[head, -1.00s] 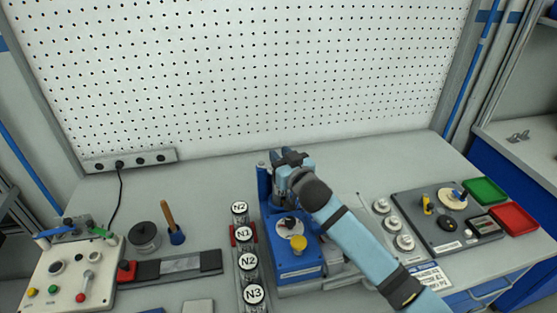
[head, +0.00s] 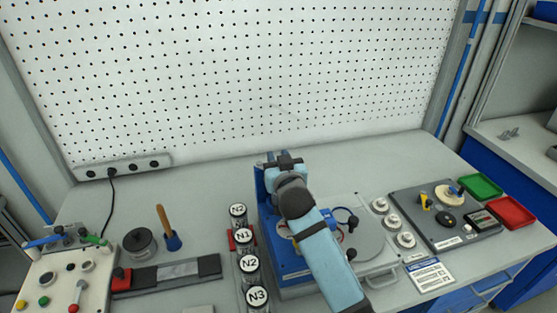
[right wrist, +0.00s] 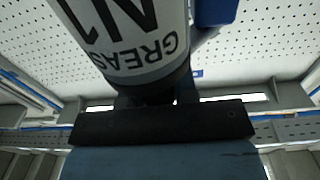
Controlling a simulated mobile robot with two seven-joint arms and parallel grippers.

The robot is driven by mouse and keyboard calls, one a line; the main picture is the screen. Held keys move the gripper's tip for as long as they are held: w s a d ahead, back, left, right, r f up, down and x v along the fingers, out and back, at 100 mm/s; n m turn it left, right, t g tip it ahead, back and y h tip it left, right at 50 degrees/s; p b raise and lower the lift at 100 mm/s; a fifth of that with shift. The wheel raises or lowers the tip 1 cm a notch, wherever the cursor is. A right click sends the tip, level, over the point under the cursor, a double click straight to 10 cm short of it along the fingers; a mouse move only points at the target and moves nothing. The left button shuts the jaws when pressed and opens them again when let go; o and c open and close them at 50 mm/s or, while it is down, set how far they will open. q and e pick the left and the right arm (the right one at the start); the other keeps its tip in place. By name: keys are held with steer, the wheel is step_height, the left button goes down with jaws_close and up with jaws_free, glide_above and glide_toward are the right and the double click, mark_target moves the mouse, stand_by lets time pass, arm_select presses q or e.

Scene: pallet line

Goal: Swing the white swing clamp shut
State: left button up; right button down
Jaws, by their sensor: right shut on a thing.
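My right gripper (head: 283,165) is over the back of the blue fixture (head: 262,182). In the right wrist view its fingers (right wrist: 158,98) are closed at a white canister (right wrist: 140,45) with dark lettering reading GREAS, upside down; the canister hides the fingertips. A blue part (right wrist: 212,10) stands close beside it. My right forearm covers much of the fixture in the head view. I cannot pick out the white swing clamp with certainty. My left gripper is not in view.
A row of canisters, including one marked N3 (head: 257,297), stands left of the fixture. A grey plate (head: 372,235) lies to its right, near several round grey pieces (head: 393,222). A green tray (head: 481,186) and red tray (head: 512,212) are at right. The back table is clear.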

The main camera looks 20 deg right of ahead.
steer(key=shift+r, duration=0.15)
steer(key=c, duration=1)
jaws_free()
steer(key=shift+o, duration=0.2)
step_height(320, 180, up, 20)
steer(key=shift+a, duration=0.1)
